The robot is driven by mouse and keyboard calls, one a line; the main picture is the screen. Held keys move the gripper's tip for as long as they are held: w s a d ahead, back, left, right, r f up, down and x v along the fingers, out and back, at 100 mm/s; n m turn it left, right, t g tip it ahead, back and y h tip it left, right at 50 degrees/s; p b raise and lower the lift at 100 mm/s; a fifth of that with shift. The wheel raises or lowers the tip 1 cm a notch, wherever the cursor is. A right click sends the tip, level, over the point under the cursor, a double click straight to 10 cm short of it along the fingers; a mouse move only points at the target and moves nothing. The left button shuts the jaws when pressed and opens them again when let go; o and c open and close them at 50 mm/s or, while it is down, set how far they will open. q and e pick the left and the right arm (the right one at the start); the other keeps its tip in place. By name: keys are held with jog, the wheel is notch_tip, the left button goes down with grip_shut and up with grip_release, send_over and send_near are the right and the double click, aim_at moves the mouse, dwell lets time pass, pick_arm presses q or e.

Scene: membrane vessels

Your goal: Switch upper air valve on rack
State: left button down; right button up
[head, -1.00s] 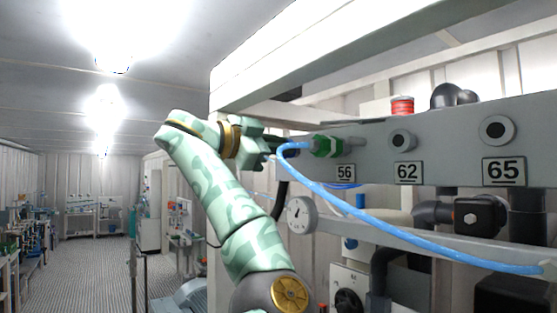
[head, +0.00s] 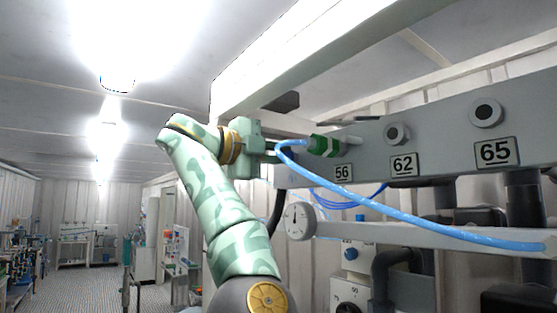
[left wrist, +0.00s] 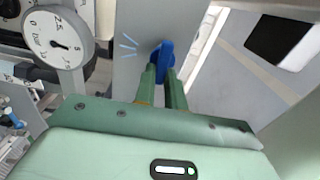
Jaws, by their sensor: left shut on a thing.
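The air valve shows as a blue handle (left wrist: 163,62) on the grey end face of the rack (left wrist: 145,25) in the left wrist view. Curved blue marks are on the panel to its left. My left gripper (left wrist: 163,80) has its two green fingers closed around the blue handle. My right gripper is out of view.
A green connector (head: 325,146) with a blue hose (head: 380,211) sticks out of the beam close to my gripper. Number plates 56, 62 and 65 (head: 496,152) line the beam. A round gauge (head: 299,221) is below. An aisle lies open at left.

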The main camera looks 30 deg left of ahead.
pick_arm(q)
jog(key=shift+f+m, duration=0.1)
jog(key=shift+m, duration=0.2)
jog(key=c, duration=1.5)
grip_release()
jog(key=shift+d, duration=0.1)
jog(key=shift+o, duration=0.2)
jog(key=b+v, duration=0.9)
jog(key=v, duration=0.7)
jog(key=shift+s, duration=0.2)
